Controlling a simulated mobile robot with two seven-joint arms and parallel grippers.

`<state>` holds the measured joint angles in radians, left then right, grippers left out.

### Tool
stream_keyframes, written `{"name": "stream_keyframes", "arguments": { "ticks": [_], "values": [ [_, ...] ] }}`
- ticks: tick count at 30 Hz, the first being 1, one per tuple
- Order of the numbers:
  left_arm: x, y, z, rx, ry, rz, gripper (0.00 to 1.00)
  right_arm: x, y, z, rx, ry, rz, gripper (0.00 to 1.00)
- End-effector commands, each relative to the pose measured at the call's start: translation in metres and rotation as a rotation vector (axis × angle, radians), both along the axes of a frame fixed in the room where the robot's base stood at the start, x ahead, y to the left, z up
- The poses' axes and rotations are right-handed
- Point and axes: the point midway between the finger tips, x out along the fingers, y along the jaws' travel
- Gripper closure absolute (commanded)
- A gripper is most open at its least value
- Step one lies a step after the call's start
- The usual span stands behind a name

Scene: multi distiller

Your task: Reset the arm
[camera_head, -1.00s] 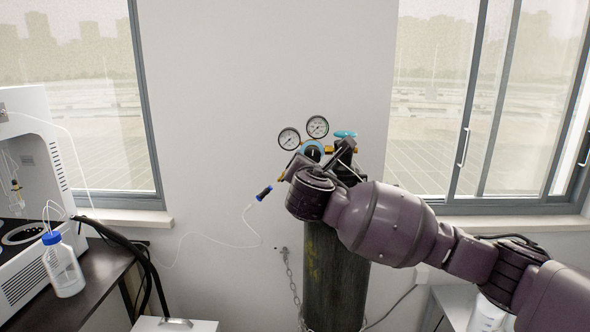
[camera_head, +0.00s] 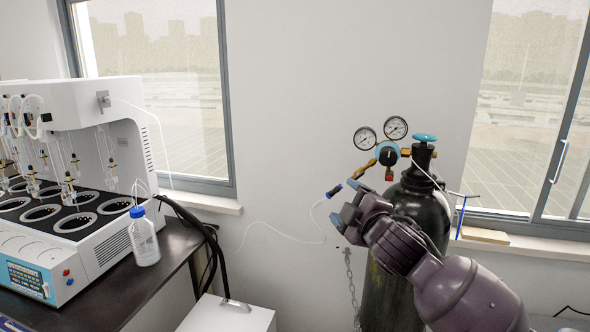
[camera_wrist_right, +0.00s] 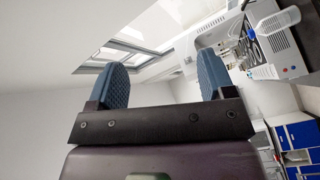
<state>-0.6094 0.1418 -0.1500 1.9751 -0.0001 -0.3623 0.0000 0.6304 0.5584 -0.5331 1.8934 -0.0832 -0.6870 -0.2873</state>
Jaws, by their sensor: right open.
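My right gripper (camera_head: 347,212) is in front of the dark gas cylinder (camera_head: 396,285), below and left of its regulator. In the right wrist view its two blue fingers (camera_wrist_right: 163,85) are wide apart with nothing between them. In the head view my right arm comes in from the lower right and hides part of the cylinder. The regulator has two round gauges (camera_head: 380,132), and the cylinder carries a teal valve knob (camera_head: 424,138). My left gripper is not in view.
A white multi distiller (camera_head: 110,165) stands on a dark bench at left, beside a blue-capped bottle (camera_head: 144,240). A white box (camera_head: 228,318) stands low at centre. A thin tube (camera_head: 285,236) hangs near the wall. A chain (camera_head: 351,285) hangs beside the cylinder.

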Motion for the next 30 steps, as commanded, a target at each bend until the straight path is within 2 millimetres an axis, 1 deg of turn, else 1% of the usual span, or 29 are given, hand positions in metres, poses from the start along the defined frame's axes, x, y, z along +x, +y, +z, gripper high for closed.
{"name": "stream_keyframes", "arguments": {
  "ticks": [1,6,11,12,17,21,23,24,26,27,29,30],
  "values": [
    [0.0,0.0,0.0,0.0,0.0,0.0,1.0,-0.007,-0.003,-0.02,0.078,0.038,0.013,0.25],
    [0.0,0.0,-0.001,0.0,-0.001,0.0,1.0,-0.031,-0.018,-0.071,0.322,0.138,0.029,0.25],
    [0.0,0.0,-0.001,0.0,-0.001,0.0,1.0,-0.057,-0.039,-0.121,0.51,0.223,0.004,0.25],
    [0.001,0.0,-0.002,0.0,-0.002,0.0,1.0,-0.064,-0.045,-0.134,0.553,0.242,-0.007,0.25],
    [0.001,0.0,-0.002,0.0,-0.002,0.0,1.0,-0.097,-0.07,-0.186,0.696,0.315,-0.074,0.25],
    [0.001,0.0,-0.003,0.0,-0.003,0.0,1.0,-0.132,-0.094,-0.232,0.785,0.376,-0.157,0.25],
    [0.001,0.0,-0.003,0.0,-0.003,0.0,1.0,-0.148,-0.105,-0.252,0.812,0.402,-0.199,0.25],
    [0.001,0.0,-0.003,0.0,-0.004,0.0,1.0,-0.16,-0.112,-0.265,0.829,0.421,-0.229,0.25],
    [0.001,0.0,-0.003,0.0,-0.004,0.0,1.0,-0.179,-0.122,-0.286,0.851,0.452,-0.278,0.25],
    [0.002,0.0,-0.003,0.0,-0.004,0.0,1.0,-0.193,-0.128,-0.3,0.864,0.474,-0.312,0.25],
    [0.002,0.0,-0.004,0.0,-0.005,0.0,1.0,-0.215,-0.138,-0.32,0.881,0.507,-0.363,0.25],
    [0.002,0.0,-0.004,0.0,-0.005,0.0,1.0,-0.23,-0.144,-0.333,0.891,0.529,-0.397,0.25]
  ]
}}
